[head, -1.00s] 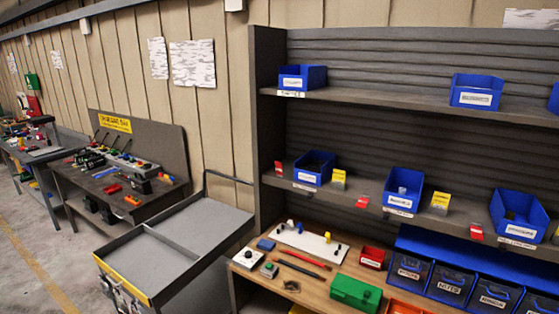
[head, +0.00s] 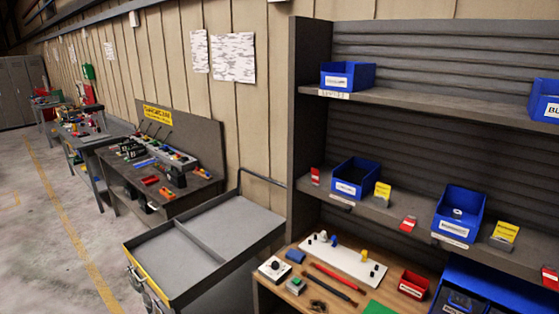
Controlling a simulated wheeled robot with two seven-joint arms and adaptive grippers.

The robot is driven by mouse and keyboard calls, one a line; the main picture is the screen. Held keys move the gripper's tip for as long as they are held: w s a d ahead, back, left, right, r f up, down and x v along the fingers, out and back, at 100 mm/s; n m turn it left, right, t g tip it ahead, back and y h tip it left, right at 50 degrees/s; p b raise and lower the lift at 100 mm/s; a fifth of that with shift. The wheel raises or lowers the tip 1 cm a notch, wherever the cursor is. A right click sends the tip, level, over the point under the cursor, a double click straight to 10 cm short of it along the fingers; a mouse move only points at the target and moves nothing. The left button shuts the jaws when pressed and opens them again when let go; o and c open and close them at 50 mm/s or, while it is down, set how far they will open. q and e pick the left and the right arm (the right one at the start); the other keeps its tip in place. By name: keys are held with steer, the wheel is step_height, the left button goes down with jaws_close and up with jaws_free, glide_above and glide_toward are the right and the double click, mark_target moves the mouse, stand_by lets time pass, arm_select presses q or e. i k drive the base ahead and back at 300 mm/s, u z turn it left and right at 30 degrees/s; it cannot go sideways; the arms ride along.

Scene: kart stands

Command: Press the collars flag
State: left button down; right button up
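Several small flags stand on the middle shelf next to blue bins. A red flag (head: 315,176) is left of the first blue bin (head: 355,180), and a yellow flag (head: 382,194) is right of it. Another red flag (head: 408,223) is left of the second blue bin (head: 458,214), and a yellow flag (head: 504,234) is right of it. One more red flag (head: 550,277) is at the right edge. The bin labels are too small to read, so I cannot tell which flag belongs to the collars. Neither gripper is in view.
Below the shelf is a wooden worktop with a white board (head: 345,259), a red bin (head: 414,284) and tools. A grey cart (head: 205,240) stands left of the rack. Workbenches (head: 160,175) line the wall. Open floor (head: 60,240) lies at the left.

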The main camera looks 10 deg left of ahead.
mark_target(316, 175)
steer(key=u, duration=0.1)
steer(key=i, duration=0.9)
steer(key=z, duration=0.4)
